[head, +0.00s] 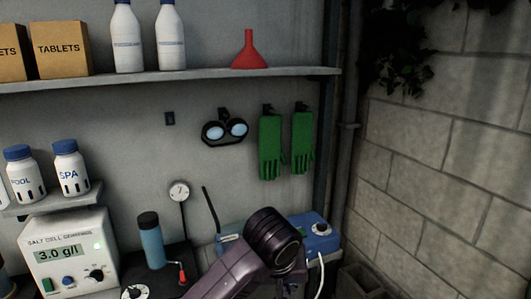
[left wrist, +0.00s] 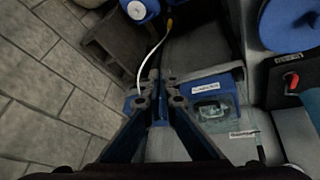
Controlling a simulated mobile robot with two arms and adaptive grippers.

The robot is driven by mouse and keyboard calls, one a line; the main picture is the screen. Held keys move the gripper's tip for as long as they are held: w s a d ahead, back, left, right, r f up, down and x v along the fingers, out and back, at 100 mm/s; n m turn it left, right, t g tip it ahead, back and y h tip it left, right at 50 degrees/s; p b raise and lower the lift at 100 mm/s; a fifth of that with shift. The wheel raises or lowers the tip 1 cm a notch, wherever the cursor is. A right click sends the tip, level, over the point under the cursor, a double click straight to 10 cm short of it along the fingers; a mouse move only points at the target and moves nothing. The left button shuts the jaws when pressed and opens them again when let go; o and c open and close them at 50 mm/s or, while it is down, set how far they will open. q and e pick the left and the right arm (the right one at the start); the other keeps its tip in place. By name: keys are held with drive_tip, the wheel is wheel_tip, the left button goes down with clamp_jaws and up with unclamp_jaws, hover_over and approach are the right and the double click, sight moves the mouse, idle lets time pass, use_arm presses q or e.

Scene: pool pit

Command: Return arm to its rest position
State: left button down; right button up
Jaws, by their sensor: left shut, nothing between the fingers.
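My left gripper (left wrist: 160,80) shows in the left wrist view, with its two dark blue fingers angled in to meet at the tips and nothing held between them. In the head view my purple-grey left arm rises from the bottom middle, in front of the blue device (head: 318,232) on the lower counter; the fingers cannot be made out there. In the left wrist view the fingers are seen from above, beside a blue box with a label (left wrist: 212,105). My right gripper is in neither view.
A salt cell meter (head: 70,252) and a blue cylinder (head: 151,243) stand to the left of my arm. Green gloves (head: 270,148) and goggles (head: 225,130) hang on the back wall under a shelf (head: 190,77) with a red funnel (head: 249,52). A block wall (head: 445,170) bounds the right.

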use_arm(q)
drive_tip(key=s+a+f+g+h, duration=0.1)
drive_tip(key=s+a+f, duration=0.4)
drive_tip(key=s+f, duration=0.25)
drive_tip(key=s+a+f, duration=0.6)
drive_tip(key=s+f, duration=0.1)
drive_tip(key=f, duration=0.2)
drive_tip(key=s+a+f+m+y, duration=0.1)
drive_tip(key=s+a+f+y, duration=0.3)
drive_tip(key=s+a, duration=1.1)
wheel_tip(320, 180, down, 34)
drive_tip(key=s+r+g+h+b, duration=0.1)
drive_tip(key=s+g+b, duration=0.15)
drive_tip(key=b, duration=0.35)
drive_tip(key=s+a+f+b, duration=0.2)
drive_tip(key=s+f+b, duration=0.2)
drive_tip(key=s+f, duration=1.3)
wheel_tip(320, 180, down, 3)
drive_tip(key=shift+a+f+m, duration=0.15)
drive_tip(key=shift+a+m, duration=0.25)
